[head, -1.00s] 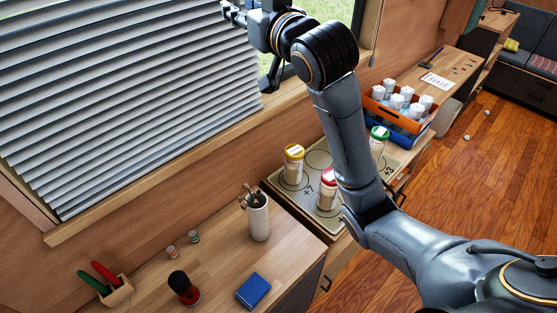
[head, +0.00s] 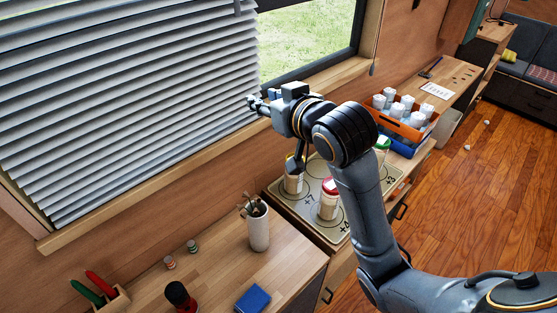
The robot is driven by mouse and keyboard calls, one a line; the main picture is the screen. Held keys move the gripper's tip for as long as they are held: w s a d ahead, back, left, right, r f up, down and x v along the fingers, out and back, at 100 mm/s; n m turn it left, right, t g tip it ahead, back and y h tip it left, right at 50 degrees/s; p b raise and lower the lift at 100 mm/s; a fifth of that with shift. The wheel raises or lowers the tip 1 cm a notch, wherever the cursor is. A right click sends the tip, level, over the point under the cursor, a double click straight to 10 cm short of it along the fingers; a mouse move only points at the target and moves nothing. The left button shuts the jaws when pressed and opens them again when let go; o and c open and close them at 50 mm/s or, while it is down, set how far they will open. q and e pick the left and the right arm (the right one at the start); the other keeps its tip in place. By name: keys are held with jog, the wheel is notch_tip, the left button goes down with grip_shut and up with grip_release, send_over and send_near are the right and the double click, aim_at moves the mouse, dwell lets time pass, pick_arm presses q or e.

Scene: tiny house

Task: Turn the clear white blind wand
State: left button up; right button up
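The grey-white slatted blind (head: 120,95) hangs over the left part of the window, its slats tilted. A short thin grey piece (head: 237,7) shows at the top near the blind's right edge; I cannot tell if it is the wand's lower end. No full clear wand can be made out. My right gripper (head: 256,104) is at the blind's lower right edge, above the wooden sill. Its fingers are small and seen partly from behind, so whether they are open or shut is unclear. My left gripper is not in view.
Below are jars on a numbered mat (head: 275,192), a white cup with brushes (head: 258,226), and a blue book (head: 253,299). An orange crate (head: 377,105) with white-capped bottles stands to the right. A thin cord (head: 373,55) hangs by the window frame.

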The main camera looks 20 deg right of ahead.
jog(key=s+f+g, duration=0.3)
jog(key=s+f, duration=0.1)
jog(key=f, duration=0.9)
jog(key=shift+d+h, duration=0.4)
jog(key=shift+o, duration=0.2)
